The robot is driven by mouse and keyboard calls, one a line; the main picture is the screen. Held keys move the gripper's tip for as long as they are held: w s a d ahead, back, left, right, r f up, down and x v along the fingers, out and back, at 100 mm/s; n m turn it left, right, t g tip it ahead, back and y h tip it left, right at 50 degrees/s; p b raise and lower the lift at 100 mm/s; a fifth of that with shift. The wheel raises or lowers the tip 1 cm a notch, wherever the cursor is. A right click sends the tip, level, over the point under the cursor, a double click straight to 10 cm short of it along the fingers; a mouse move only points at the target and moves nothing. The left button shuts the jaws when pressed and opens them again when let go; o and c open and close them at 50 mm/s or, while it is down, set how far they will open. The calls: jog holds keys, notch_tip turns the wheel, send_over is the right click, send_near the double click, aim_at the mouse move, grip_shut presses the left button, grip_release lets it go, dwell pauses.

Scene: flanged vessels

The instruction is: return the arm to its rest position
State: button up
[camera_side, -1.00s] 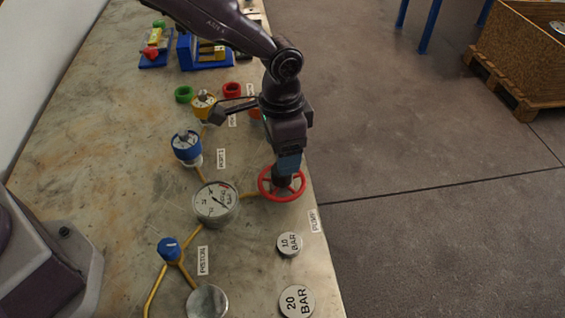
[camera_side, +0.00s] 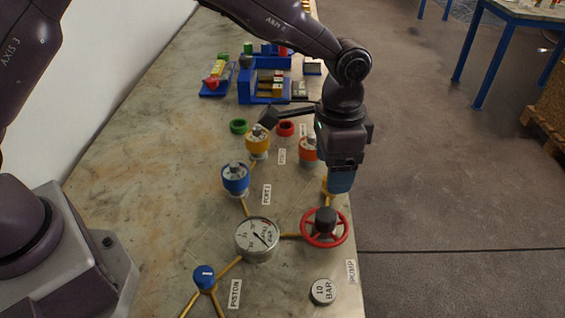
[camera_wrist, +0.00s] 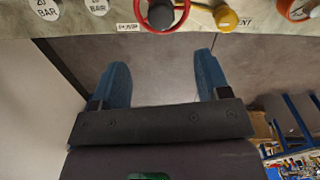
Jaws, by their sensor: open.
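My gripper (camera_side: 341,180) is above the right edge of the bench in the side view, pointing down. In the wrist view its two blue fingers (camera_wrist: 164,80) stand apart with nothing between them but floor. The red handwheel (camera_side: 324,228) with a dark hub, by the PUMP label, sits on the bench just below and in front of the gripper, and a gap shows between them. The wheel also shows at the top of the wrist view (camera_wrist: 181,14).
A pressure gauge (camera_side: 257,238), a blue vessel (camera_side: 235,178), a yellow vessel (camera_side: 257,143) and a blue knob (camera_side: 204,276) stand on the bench. A 10 BAR weight (camera_side: 323,291) lies near the front. Blue fixtures (camera_side: 262,88) stand at the back. Open floor lies to the right.

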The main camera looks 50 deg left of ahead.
jog(key=s+a+r+n+t, duration=0.3)
jog(key=s+a+r, duration=0.6)
jog(key=s+a, duration=0.1)
jog(key=s+a+r+n+t, duration=0.2)
jog(key=s+a+r+n, duration=0.2)
jog(key=s+a+r, duration=0.4)
jog(key=s+a, duration=0.3)
jog(key=s, duration=0.2)
jog(key=shift+s+r+t, duration=0.2)
jog(key=shift+r+t, duration=0.2)
jog(key=shift+a, duration=0.1)
